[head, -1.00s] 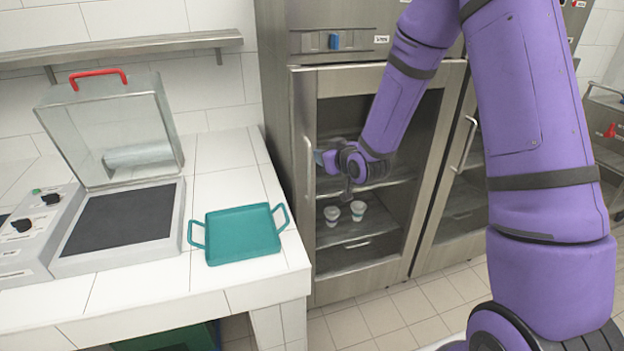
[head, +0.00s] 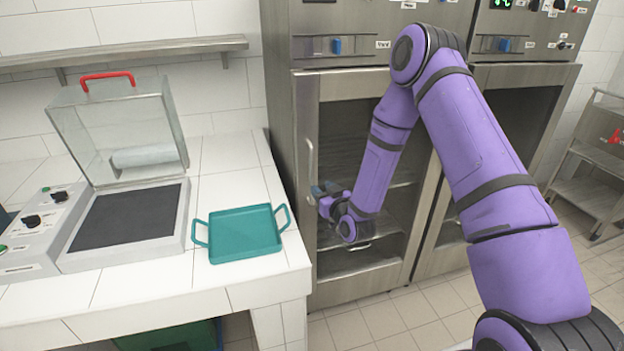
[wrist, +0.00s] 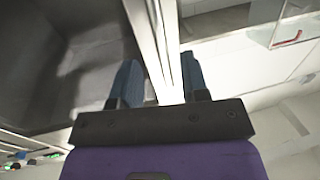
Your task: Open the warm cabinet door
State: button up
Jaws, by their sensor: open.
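The steel cabinet door (head: 308,234) with a large glass pane looks shut in the head view. Its upright bar handle (head: 310,158) is on the left side of the frame. My gripper (head: 319,189) is at the handle's lower part. In the wrist view my gripper (wrist: 162,78) is open, one dark blue finger on each side of a pale upright bar (wrist: 158,40) that looks like the handle or door edge. I cannot tell whether either finger touches it. My arm and wrist hide part of the pane and the shelves behind it.
A tiled counter (head: 150,290) stands left of the cabinet, with a teal tray (head: 243,233) and a sealing machine (head: 125,215) with raised lid. A second glass-doored cabinet (head: 515,115) adjoins on the right. A cart (head: 590,165) stands farther right. The floor before the cabinets is clear.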

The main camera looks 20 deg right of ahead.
aim_at(313, 179)
jog(key=w, duration=0.2)
jog(key=w+a, duration=0.1)
jog(key=w, duration=0.4)
jog(key=shift+w+a, duration=0.2)
jog(key=shift+a, duration=0.05)
grip_shut()
